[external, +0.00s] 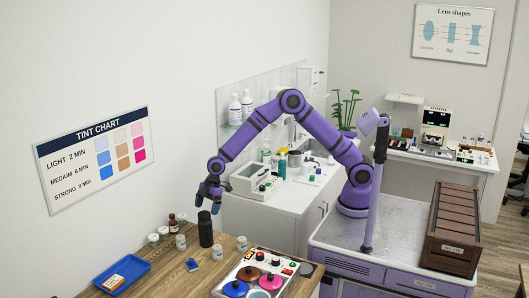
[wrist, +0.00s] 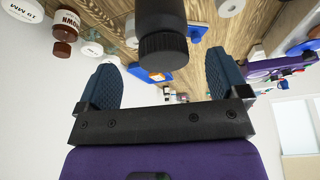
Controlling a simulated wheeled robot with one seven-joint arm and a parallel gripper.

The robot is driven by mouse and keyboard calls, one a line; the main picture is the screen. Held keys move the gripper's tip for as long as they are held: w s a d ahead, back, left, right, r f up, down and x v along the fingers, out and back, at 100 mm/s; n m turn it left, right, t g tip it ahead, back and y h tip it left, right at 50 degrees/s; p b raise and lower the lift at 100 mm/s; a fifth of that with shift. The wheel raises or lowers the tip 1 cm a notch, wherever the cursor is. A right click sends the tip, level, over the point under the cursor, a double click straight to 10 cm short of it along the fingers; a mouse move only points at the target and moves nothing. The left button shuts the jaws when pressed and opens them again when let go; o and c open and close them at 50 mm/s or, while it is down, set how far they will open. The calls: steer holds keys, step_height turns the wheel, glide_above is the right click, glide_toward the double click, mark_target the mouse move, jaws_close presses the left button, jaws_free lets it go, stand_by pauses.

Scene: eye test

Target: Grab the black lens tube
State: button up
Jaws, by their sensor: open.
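The black lens tube (external: 205,230) stands upright on the wooden table, near its back edge by the wall. My gripper (external: 208,203) is just above the tube, pointing down. In the wrist view the tube (wrist: 163,30) shows at top centre with its ribbed black end nearest the camera. The two blue fingers of my gripper (wrist: 162,62) are spread on either side of it, with a gap on each side. My gripper is open and empty. Whether the fingertips reach below the tube's top is hard to tell.
Several small jars (external: 181,242) and a brown bottle (external: 173,223) stand left of the tube. A blue tray (external: 103,284) lies at front left. A small blue item (external: 192,265) lies before the tube. A tint device with coloured lids (external: 228,276) is at right. A white counter (external: 250,212) is behind.

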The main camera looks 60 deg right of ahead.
mark_target(205, 213)
steer(key=x, duration=0.5)
steer(key=shift+s+a, duration=0.1)
steer(key=shift+a, duration=0.1)
steer(key=c, duration=1.3)
